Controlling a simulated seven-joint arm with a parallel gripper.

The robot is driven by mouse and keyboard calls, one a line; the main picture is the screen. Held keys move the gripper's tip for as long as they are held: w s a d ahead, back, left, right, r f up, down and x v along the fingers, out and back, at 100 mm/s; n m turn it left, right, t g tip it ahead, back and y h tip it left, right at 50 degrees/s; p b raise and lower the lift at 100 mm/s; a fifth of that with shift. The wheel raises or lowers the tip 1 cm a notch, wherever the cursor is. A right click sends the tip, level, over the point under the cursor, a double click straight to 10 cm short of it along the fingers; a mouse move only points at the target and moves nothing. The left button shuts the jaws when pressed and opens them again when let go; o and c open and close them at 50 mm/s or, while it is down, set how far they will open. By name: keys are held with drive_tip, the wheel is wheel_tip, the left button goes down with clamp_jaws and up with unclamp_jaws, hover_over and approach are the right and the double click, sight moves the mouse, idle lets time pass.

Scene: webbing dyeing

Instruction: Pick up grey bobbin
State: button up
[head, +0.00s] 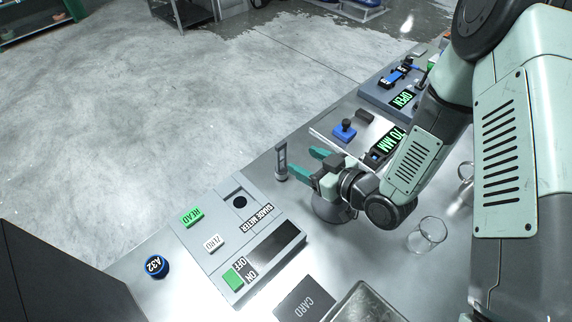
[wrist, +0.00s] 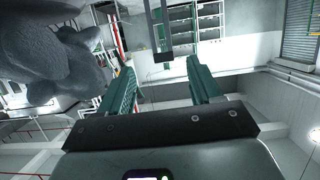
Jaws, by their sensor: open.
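My gripper (head: 309,163) is open and empty above the metal bench, its two green fingers pointing left in the head view. The wrist view also shows the parted fingers (wrist: 160,78) with nothing between them. A grey rounded thing (head: 330,209) sits below and partly behind my gripper in the head view. It may be the grey bobbin, but my gripper hides much of it and I cannot tell. A large grey lumpy shape (wrist: 48,55) fills the left of the wrist view, beside the fingers; I cannot tell what it is.
A slim metal upright (head: 281,161) stands just beyond the fingertips; a dark frame (wrist: 161,30) shows ahead in the wrist view. A shade meter (head: 240,225), a blue A32 disc (head: 157,267), a CARD plate (head: 304,301), a glass beaker (head: 428,236) and a blue-knobbed piece (head: 345,130) crowd the bench.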

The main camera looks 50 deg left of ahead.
sight(283, 149)
drive_tip(key=x, duration=1.1)
drive_tip(key=shift+s+a+r, duration=0.1)
drive_tip(key=shift+s+r, duration=0.05)
drive_tip(key=shift+r, duration=0.2)
clamp_jaws()
